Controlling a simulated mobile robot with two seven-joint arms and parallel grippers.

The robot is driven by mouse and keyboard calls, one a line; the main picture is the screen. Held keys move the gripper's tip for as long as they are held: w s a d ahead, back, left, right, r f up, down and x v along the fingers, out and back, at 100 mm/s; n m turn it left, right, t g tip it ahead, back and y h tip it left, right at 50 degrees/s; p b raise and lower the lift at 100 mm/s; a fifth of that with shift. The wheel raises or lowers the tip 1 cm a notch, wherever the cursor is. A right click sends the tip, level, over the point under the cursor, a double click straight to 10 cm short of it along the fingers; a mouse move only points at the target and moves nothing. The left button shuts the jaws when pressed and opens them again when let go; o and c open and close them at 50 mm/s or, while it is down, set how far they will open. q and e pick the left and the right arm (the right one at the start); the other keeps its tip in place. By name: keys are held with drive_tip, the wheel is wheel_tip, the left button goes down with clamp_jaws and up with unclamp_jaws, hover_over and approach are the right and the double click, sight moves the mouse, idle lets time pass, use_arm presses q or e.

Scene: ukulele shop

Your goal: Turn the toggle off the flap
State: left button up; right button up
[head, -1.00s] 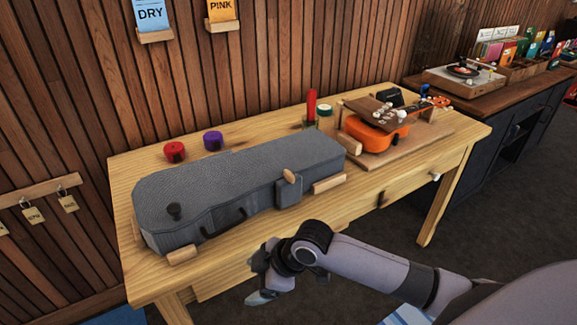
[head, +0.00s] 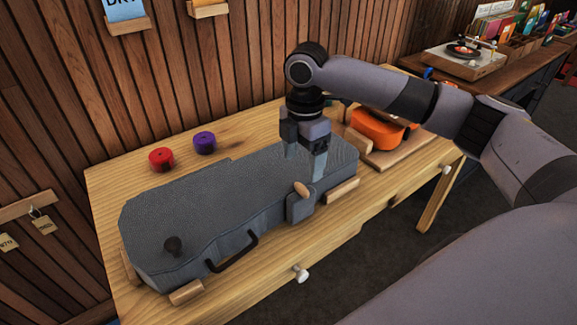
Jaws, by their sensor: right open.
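A grey ukulele case (head: 205,205) lies closed on the wooden table. On its front side hangs a small grey flap (head: 299,208), and a light wooden oval toggle (head: 302,189) sits at the flap's upper part, slightly tilted. My right gripper (head: 305,164) points down over the case lid, just above and behind the toggle. Its fingers are apart and nothing shows between them. The nearer finger is close to the toggle in the picture; I cannot tell whether they touch. My left gripper is out of view.
Wooden blocks (head: 342,191) stand against the case. A red roll (head: 161,159) and a purple roll (head: 204,142) lie behind it. A black handle (head: 233,252) sticks out at the front.

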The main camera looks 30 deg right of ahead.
sight(302, 187)
drive_tip(key=shift+w+f, duration=0.15)
drive_tip(key=shift+s+f, duration=0.2)
drive_tip(key=shift+f, duration=3.2)
drive_tip(key=c, duration=1.1)
